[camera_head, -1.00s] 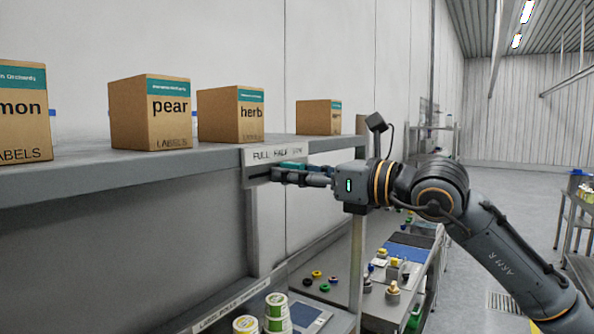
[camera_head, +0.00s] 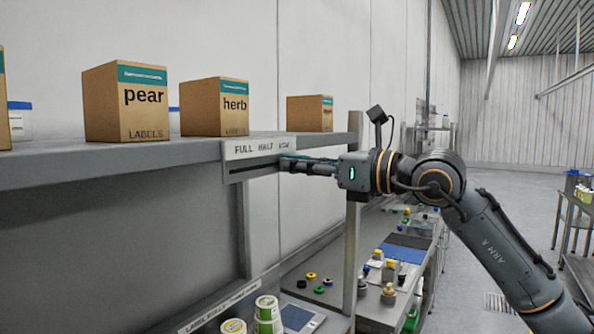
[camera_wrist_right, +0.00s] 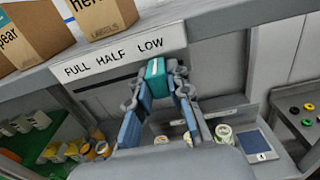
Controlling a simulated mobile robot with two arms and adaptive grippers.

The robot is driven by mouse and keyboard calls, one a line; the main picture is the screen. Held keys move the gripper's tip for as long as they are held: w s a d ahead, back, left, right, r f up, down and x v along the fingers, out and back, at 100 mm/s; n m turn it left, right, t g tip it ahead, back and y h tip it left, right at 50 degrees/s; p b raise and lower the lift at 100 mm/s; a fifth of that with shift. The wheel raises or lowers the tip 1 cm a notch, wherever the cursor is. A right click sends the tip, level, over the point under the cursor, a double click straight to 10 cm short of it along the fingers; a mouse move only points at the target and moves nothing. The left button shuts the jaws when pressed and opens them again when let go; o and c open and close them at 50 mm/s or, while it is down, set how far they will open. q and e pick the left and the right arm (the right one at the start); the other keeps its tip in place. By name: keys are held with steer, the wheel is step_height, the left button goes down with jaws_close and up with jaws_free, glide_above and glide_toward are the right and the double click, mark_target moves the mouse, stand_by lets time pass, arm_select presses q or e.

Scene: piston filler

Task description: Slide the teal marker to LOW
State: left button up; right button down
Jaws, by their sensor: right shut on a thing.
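The teal marker (camera_wrist_right: 156,76) sits in the slot of a strip (camera_head: 236,159) on the shelf front, whose label reads FULL, HALF, LOW from left to right. In the right wrist view the marker is just below the word LOW, near the right end of the strip (camera_wrist_right: 100,64). My right gripper (camera_head: 286,163) is shut on the marker, with a finger on each side of it in the wrist view (camera_wrist_right: 157,82). In the head view the fingers mostly hide the marker. My left gripper is in neither view.
Cardboard label boxes marked pear (camera_head: 126,105) and herb (camera_head: 214,108), and a smaller box (camera_head: 309,114), stand on the shelf above. A shelf post (camera_head: 354,230) rises near my right wrist. Label rolls (camera_head: 267,312) lie on a lower shelf.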

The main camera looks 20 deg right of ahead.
steer(key=shift+d+r+h, duration=0.1)
steer(key=shift+r+h, duration=0.15)
steer(key=shift+h, duration=0.05)
steer(key=c, duration=1.5)
jaws_free()
steer(key=shift+o, duration=1.4)
steer(key=shift+w+d+f, duration=0.2)
steer(key=shift+w+d, duration=0.05)
steer(key=shift+s+a, duration=0.1)
steer(key=v, duration=1.2)
steer(key=shift+f, duration=0.2)
